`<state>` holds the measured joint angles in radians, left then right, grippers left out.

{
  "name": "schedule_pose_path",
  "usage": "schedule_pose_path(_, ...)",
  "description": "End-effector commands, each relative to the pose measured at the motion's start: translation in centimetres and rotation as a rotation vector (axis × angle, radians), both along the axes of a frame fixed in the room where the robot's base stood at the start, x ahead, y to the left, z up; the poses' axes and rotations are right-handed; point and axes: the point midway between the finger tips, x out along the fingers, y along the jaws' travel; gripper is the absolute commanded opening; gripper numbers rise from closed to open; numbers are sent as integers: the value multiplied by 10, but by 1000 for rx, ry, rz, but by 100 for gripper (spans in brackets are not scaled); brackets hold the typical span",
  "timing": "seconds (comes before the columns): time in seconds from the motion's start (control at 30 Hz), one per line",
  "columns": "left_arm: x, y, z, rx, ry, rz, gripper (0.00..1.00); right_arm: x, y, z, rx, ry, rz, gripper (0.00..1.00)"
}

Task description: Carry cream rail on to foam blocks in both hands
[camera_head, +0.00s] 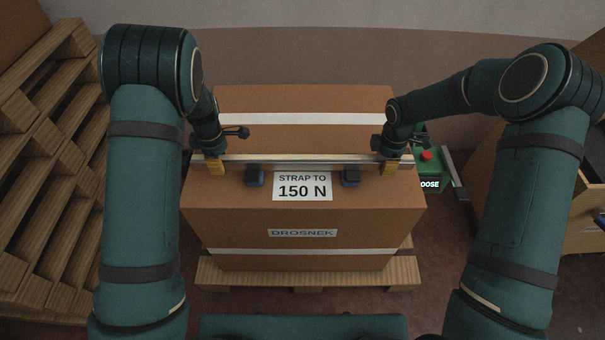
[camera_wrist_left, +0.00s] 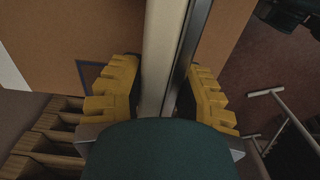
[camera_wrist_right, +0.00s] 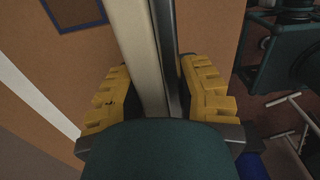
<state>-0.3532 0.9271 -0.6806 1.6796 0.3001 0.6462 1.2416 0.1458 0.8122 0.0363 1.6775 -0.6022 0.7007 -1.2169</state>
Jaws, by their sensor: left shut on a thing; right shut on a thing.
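The cream rail (camera_head: 300,158) lies level from left to right above the large brown carton (camera_head: 300,222). Two small dark blue blocks (camera_head: 254,177) (camera_head: 350,177), which look like the foam blocks, sit on the carton just in front of the rail's line; I cannot tell if the rail touches them. My left gripper (camera_head: 215,167) is shut on the rail near its left end. My right gripper (camera_head: 390,167) is shut on it near its right end. The rail runs between the yellow fingers in the left wrist view (camera_wrist_left: 158,60) and right wrist view (camera_wrist_right: 140,50).
The carton stands on a wooden pallet (camera_head: 300,276) and bears a "STRAP TO 150 N" label (camera_head: 302,186). Stacked pallets (camera_head: 45,200) fill the left side. A green box with a red button (camera_head: 427,156) is right of the carton. An open brown box (camera_head: 580,190) stands far right.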

Motion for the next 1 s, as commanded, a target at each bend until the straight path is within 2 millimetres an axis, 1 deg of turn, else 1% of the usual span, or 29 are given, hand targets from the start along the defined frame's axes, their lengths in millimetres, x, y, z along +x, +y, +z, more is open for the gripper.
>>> schedule_pose_path(0.2,1,0,-10,0,-2,0,0,1,0,-10,0,-2,0,0)
schedule_pose_path(0.23,0,0,-10,0,0,0,43,0,0,-10,0,0,0,43)
schedule_pose_path(0.27,0,0,-9,0,0,0,54,0,0,-9,0,0,0,54)
schedule_pose_path(0.3,0,0,-9,0,0,0,58,0,0,-9,0,0,0,58)
schedule_pose_path(0.57,0,0,-8,0,0,0,58,0,0,-9,0,0,0,58)
schedule_pose_path(0.67,0,0,-5,0,-1,-1,58,0,0,-9,0,0,0,58)
schedule_pose_path(0.77,1,0,6,0,-3,-1,58,0,0,-9,0,0,0,58)
schedule_pose_path(0.87,1,0,23,0,-5,-1,58,0,0,-9,0,0,0,58)
schedule_pose_path(1.0,1,0,53,-1,-5,-2,58,0,0,-9,0,0,0,58)
